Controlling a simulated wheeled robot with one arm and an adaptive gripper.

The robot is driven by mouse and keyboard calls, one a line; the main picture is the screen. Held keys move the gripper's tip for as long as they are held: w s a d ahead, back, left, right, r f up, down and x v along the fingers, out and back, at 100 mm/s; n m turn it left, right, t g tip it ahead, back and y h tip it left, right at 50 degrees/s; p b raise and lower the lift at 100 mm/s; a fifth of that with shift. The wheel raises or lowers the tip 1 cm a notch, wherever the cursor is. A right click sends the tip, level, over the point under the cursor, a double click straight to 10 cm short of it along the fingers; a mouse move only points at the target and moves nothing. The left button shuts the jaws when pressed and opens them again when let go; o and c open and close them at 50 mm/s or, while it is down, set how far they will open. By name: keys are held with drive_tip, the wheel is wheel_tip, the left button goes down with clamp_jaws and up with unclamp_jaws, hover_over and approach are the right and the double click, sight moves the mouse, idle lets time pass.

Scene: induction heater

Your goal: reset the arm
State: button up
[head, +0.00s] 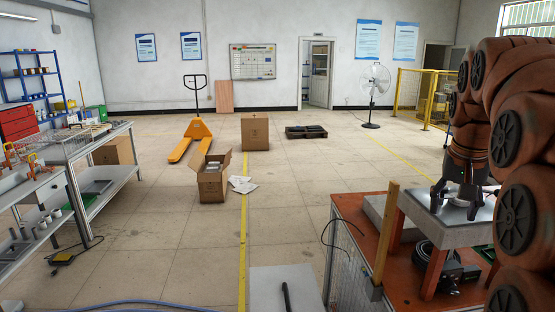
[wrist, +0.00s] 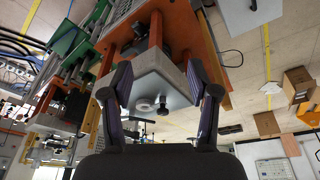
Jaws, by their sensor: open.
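My arm reaches in from the right in the head view, its brown links curving down to my gripper (head: 456,207). The gripper points down over a grey plate (head: 425,222) raised on orange-brown legs. In the wrist view my gripper (wrist: 160,82) has its two fingers wide apart with nothing held between them. Beyond the fingers, the same plate (wrist: 150,84) shows with a pale ring (wrist: 144,103) and a dark knob (wrist: 163,104) on it. I cannot tell the exact gap between the fingertips and the plate.
An orange-red workbench (head: 355,214) carries the stand, with a dark device (head: 447,270) beneath it. Shelving (head: 100,190) stands at the left. An open cardboard box (head: 212,182), a closed box (head: 255,131) and a yellow pallet jack (head: 197,130) stand on otherwise fairly open floor.

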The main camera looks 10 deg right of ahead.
drive_tip(key=s+a+f+n+y, duration=0.1)
drive_tip(key=s+a+f, duration=0.15)
drive_tip(key=a, duration=0.25)
drive_tip(key=s+a+f+n, duration=0.1)
drive_tip(key=s+a+f, duration=0.1)
drive_tip(key=a+f, duration=0.25)
drive_tip(key=s+a+f+n+g, duration=0.2)
drive_tip(key=s+a+f, duration=0.5)
drive_tip(key=s, duration=0.3)
drive_tip(key=s+a+f+n+g+y, duration=0.1)
drive_tip(key=s+a+f+n+g, duration=0.1)
drive_tip(key=s+a+f, duration=0.4)
drive_tip(key=s+f+n, duration=0.1)
drive_tip(key=s+f, duration=0.1)
drive_tip(key=s, duration=0.3)
drive_tip(key=shift+a+f, duration=0.3)
drive_tip(key=shift+a, duration=0.05)
